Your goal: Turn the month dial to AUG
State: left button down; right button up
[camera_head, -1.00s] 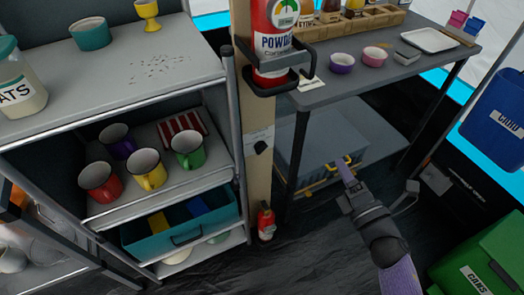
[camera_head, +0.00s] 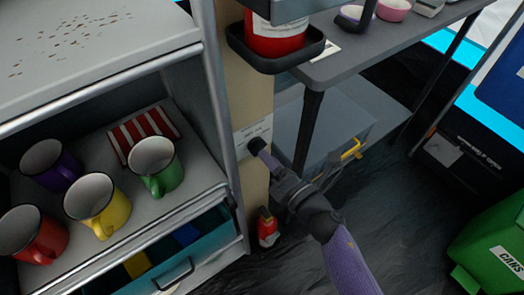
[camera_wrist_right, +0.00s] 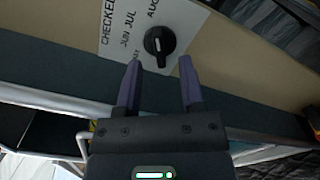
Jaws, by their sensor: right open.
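The month dial (camera_head: 256,146) is a round black knob on a white label plate (camera_head: 262,130) fixed to the tan post. In the right wrist view the dial (camera_wrist_right: 159,42) shows a white mark, with JUN, JUL and AUG printed around its left and upper side. I cannot tell for sure which month the mark points at. My right gripper (camera_wrist_right: 160,63) is open, its two purple fingers pointing at the dial, one tip toward each side. It is empty and looks just short of the knob. In the head view the right gripper (camera_head: 268,160) partly overlaps the dial.
A shelf with mugs, such as a green mug (camera_head: 156,166), stands left of the post. A red canister (camera_head: 276,40) in a black holder is above the dial. A small fire extinguisher (camera_head: 267,228) is below. A table (camera_head: 375,50) and a grey bin (camera_head: 325,125) are to the right.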

aim_at(258, 147)
jog(key=x, duration=0.3)
jog(key=shift+d, duration=0.1)
grip_shut()
